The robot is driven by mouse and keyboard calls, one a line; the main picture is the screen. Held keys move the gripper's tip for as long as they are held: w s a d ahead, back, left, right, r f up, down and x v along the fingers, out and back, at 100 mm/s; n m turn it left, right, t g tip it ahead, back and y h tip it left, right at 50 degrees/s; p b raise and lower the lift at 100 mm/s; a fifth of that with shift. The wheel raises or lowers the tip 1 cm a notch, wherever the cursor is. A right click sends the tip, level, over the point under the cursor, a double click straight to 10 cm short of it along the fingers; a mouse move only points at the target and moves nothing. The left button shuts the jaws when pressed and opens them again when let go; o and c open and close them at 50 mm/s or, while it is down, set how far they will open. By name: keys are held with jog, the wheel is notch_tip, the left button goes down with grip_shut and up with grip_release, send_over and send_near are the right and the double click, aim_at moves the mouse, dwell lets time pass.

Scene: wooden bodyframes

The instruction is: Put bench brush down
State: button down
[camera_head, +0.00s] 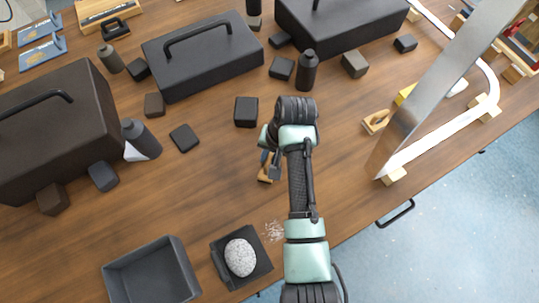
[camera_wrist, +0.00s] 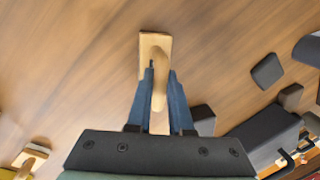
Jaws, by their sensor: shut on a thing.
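My gripper (camera_wrist: 160,88) is shut on the bench brush, with its two blue fingers on either side of the wooden handle. The bench brush (camera_wrist: 155,44) is a light wooden piece with a rounded grip, seen from above in the wrist view. In the head view the brush (camera_head: 265,176) shows only partly below my gripper (camera_head: 268,163), and my arm hides the rest. It is over the wooden table (camera_head: 215,205). Whether the brush touches the tabletop cannot be told.
Pale shavings (camera_head: 273,231) lie near the table's front edge, beside a dark pan (camera_head: 262,270) holding a speckled white lump (camera_head: 240,257). An empty dark tray (camera_head: 122,284) stands left of it. Black cases and small dark blocks fill the back and left. A wooden-handled tool (camera_head: 376,122) lies right.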

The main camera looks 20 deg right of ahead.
jog(key=shift+f, duration=0.45)
jog(key=shift+f, duration=0.1)
jog(key=c, duration=0.8)
grip_release()
jog(key=r, duration=0.4)
jog(key=s+d+r, duration=0.1)
jog(key=r, duration=0.3)
jog(key=d+r, duration=0.1)
jog(key=r, duration=0.3)
jog(key=shift+s, duration=0.2)
